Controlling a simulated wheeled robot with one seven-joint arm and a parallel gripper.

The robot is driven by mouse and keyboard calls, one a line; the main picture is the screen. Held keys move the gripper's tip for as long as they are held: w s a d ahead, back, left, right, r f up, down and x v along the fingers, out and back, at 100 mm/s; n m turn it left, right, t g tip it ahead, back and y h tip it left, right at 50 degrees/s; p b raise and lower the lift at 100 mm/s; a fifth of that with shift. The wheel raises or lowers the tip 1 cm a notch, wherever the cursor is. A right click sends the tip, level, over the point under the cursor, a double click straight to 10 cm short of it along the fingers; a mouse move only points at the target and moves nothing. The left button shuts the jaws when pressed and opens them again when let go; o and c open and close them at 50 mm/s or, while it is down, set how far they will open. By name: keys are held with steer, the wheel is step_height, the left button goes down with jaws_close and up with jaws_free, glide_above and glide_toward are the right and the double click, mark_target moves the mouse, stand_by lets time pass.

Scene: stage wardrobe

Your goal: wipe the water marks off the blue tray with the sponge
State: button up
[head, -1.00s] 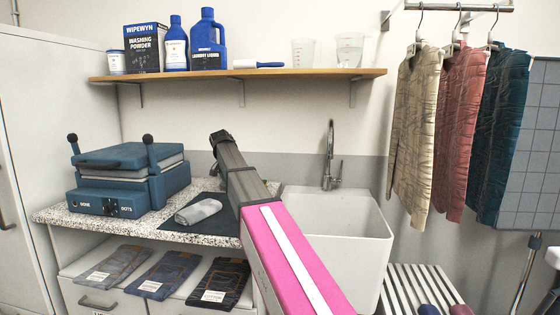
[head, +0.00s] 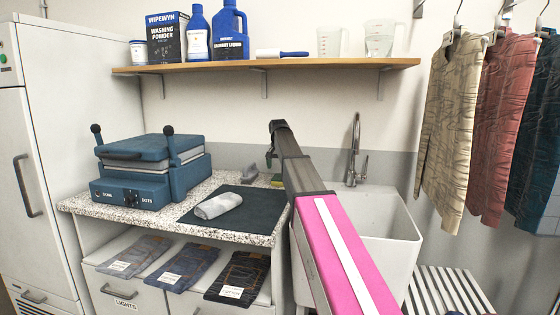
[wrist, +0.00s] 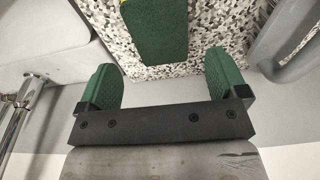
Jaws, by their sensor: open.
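The sponge (head: 278,181), green with a yellow part, lies on the speckled counter near the wall, left of the sink. In the wrist view the sponge (wrist: 157,32) shows its green face, flat on the counter, ahead of my fingers. My gripper (wrist: 162,66) is open and empty, its two green-padded fingers spread wider than the sponge, which is not between them. In the head view my gripper (head: 271,157) is at the arm's far end, over the back of the counter and small. I cannot make out a blue tray or water marks in either view.
A dark mat (head: 245,203) with a rolled grey cloth (head: 218,206) lies on the counter. A blue press (head: 153,170) stands left, and a grey object (head: 249,173) is beside the sponge. The sink (head: 398,232) is right. A loaded shelf (head: 340,65) hangs above.

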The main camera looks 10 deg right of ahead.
mark_target(280, 176)
steer(key=shift+w+d+f, duration=0.1)
steer(key=shift+w+f, duration=0.1)
steer(key=shift+f, duration=1.1)
steer(key=shift+w+d+f, duration=0.1)
steer(key=shift+w+f, duration=0.05)
steer(key=shift+f, duration=1.1)
steer(key=shift+a, duration=0.1)
steer(key=c, duration=1)
steer(key=shift+r, duration=3.5)
